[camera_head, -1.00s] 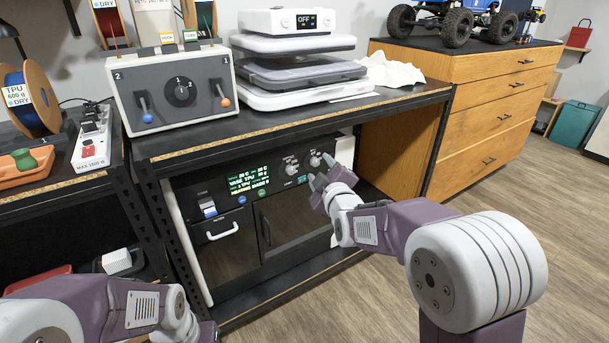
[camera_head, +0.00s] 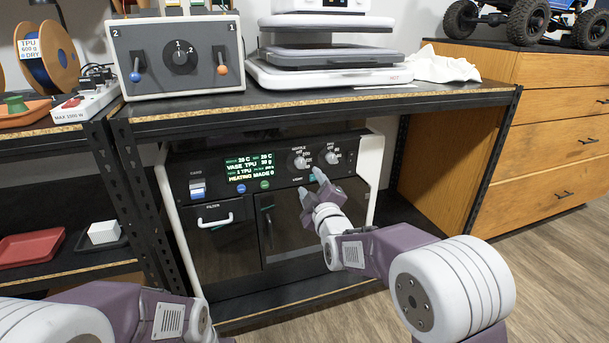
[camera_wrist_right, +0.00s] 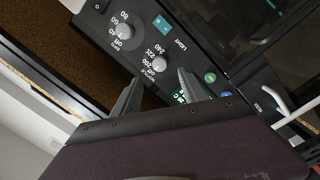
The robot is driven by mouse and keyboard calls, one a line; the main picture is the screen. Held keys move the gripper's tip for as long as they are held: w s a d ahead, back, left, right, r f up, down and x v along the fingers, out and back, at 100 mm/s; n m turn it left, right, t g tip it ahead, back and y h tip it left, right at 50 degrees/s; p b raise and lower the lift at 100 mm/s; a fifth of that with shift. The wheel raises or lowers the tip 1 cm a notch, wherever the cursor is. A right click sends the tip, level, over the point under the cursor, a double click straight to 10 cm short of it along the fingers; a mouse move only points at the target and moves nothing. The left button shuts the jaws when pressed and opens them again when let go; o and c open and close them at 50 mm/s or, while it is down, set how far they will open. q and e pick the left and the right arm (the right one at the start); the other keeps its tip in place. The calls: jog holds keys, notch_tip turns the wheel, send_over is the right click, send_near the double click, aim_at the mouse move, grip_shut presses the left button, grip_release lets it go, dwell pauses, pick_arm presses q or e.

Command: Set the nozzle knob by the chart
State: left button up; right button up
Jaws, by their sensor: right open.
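The nozzle knob (camera_head: 299,162) is a small round grey dial on the black front panel of the printer (camera_head: 286,243) under the bench. In the right wrist view the nozzle knob (camera_wrist_right: 159,64) has marks for off, 200, 220 and 240. A similar knob (camera_head: 332,158) beside it is marked off, 40, 60 and 80. My right gripper (camera_head: 312,184) is open and empty, just below the knobs. In the right wrist view its fingertips (camera_wrist_right: 158,88) lie either side of the nozzle knob's position, apparently short of it. My left arm shows at the bottom left; its fingers are out of frame.
The lit screen (camera_head: 249,168) reads VASE TPU and HEATING. A teal light button (camera_head: 312,178) sits below the knobs. The bench top (camera_head: 330,101) overhangs the panel. A grey switch box (camera_head: 178,60) and wooden drawers (camera_head: 555,112) stand nearby. I cannot make out a chart.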

aim_at(302, 165)
jog(key=b+x, duration=0.2)
jog(key=x, duration=0.5)
jog(key=shift+w+a+b, duration=0.1)
jog(key=shift+w+b, duration=0.25)
jog(key=shift+b, duration=0.05)
jog(key=shift+w+a, duration=0.15)
jog(key=shift+w, duration=0.5)
grip_shut()
